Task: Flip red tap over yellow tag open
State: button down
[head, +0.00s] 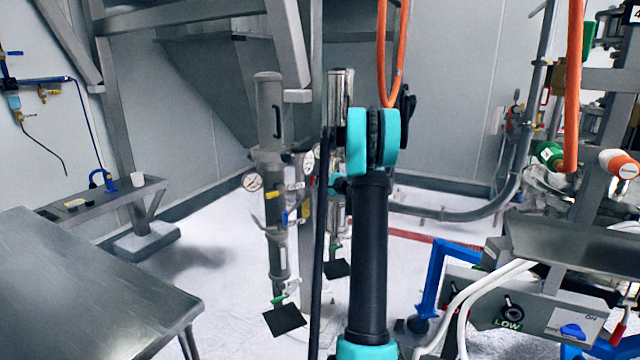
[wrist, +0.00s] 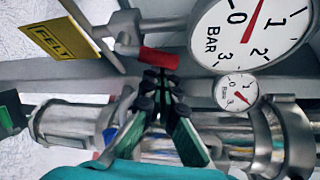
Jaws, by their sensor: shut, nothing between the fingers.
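In the wrist view, the red tap (wrist: 158,58) is a short red handle on a grey metal valve fitting, just beyond my fingertips. The yellow tag (wrist: 62,41) with black lettering hangs to its left. My gripper (wrist: 160,78) is shut and empty, its dark fingertips right below the red handle; I cannot tell whether they touch it. In the head view, a small yellow tag (head: 272,194) shows on the left filter column, but the red tap is too small to make out there. My arm hides part of that area.
A large pressure gauge (wrist: 250,30) sits close to the right of the red tap, with a smaller gauge (wrist: 236,91) below it. Steel pipes run beneath. In the head view, a steel table (head: 85,285) stands at left and a control box (head: 525,300) at right.

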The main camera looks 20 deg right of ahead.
jog(key=shift+s+a+r+n+t, duration=0.35)
jog(key=shift+s+a+n+t, duration=0.15)
jog(key=shift+s+a+n, duration=0.1)
jog(key=shift+a, duration=0.1)
dwell(0.6)
jog(key=shift+s, duration=0.2)
